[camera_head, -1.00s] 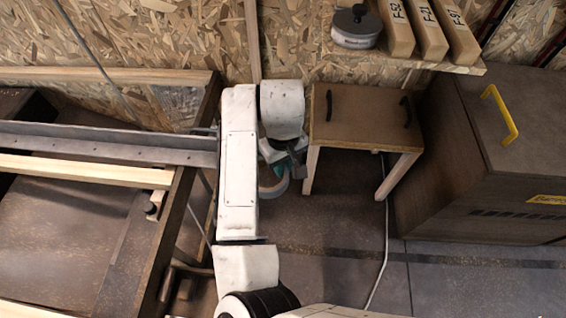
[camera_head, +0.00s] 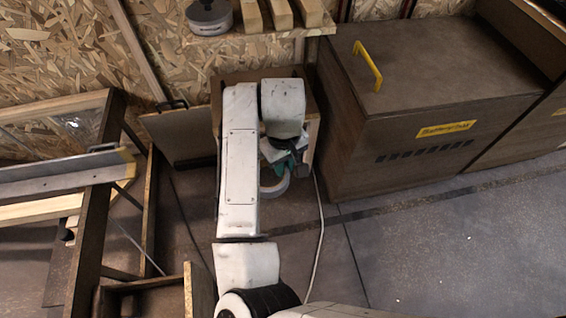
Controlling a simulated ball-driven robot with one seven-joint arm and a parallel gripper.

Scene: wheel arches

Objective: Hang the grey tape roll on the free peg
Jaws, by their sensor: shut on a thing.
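My gripper (camera_head: 289,167) is at the end of my white arm, in the middle of the head view. It is shut on the grey tape roll (camera_head: 284,186), a pale grey ring that hangs below the fingers over the floor. My arm's wrist hides part of the roll and most of the fingers. I see no peg in this view.
A brown stool (camera_head: 311,106) stands behind my gripper, largely hidden by my arm. A dark cabinet (camera_head: 410,165) with a yellow handle is to the right. A shelf (camera_head: 235,34) bears a round tin and wooden blocks. Workbench frames (camera_head: 92,200) stand left. Floor at right is clear.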

